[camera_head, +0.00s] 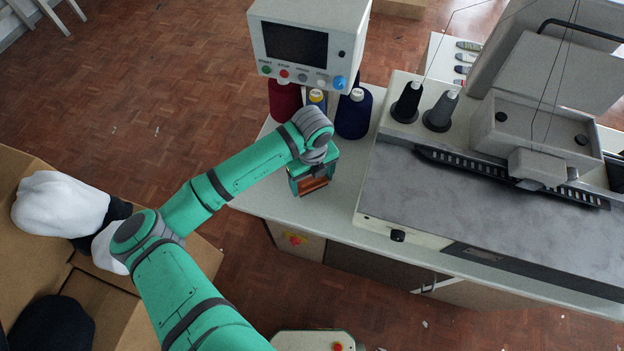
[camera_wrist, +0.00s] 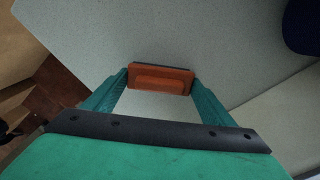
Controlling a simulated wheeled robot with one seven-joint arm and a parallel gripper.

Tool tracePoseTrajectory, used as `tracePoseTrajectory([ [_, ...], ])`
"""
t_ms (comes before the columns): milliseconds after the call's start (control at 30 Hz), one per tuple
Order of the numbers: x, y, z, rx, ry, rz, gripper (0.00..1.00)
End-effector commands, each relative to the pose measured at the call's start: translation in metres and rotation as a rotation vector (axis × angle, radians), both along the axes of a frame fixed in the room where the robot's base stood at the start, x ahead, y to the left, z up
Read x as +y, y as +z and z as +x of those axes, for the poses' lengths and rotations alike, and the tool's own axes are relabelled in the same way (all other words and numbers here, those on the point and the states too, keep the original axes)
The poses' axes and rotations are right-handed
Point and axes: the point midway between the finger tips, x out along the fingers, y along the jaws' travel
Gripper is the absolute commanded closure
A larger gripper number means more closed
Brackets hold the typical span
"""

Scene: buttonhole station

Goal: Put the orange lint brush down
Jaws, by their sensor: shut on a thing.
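The orange lint brush (camera_wrist: 160,79) sits between the two fingertips of my gripper (camera_wrist: 160,82) in the wrist view, with a dark edge along its far side. The gripper is shut on it. In the head view the brush (camera_head: 313,185) shows as a brown-orange block under my gripper (camera_head: 313,180), over the left part of the pale worktop (camera_head: 345,215) near its front edge. I cannot tell whether the brush touches the worktop.
Behind my gripper stand a dark red cone (camera_head: 284,100) and a blue thread cone (camera_head: 354,114), below a control box (camera_head: 308,45). The sewing machine bed (camera_head: 460,210) is to the right. A cardboard box (camera_head: 40,240) with white and black items is at left.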

Motion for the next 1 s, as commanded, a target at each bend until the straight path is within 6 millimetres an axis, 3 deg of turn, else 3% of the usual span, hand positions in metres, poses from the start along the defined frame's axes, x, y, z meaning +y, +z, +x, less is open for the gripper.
tracePoseTrajectory([
  [167,0.0,-0.002,0.0,0.0,0.0,0.0,0.58],
  [200,0.0,-0.003,0.0,0.0,0.0,0.0,0.18],
  [267,0.0,-0.002,0.0,0.0,0.0,0.0,0.04],
  [667,0.0,0.003,0.0,-0.001,-0.001,0.0,0.04],
  [767,0.0,0.015,0.001,-0.002,-0.001,0.0,0.04],
  [1000,-0.001,0.062,0.001,-0.004,-0.002,0.0,0.04],
])
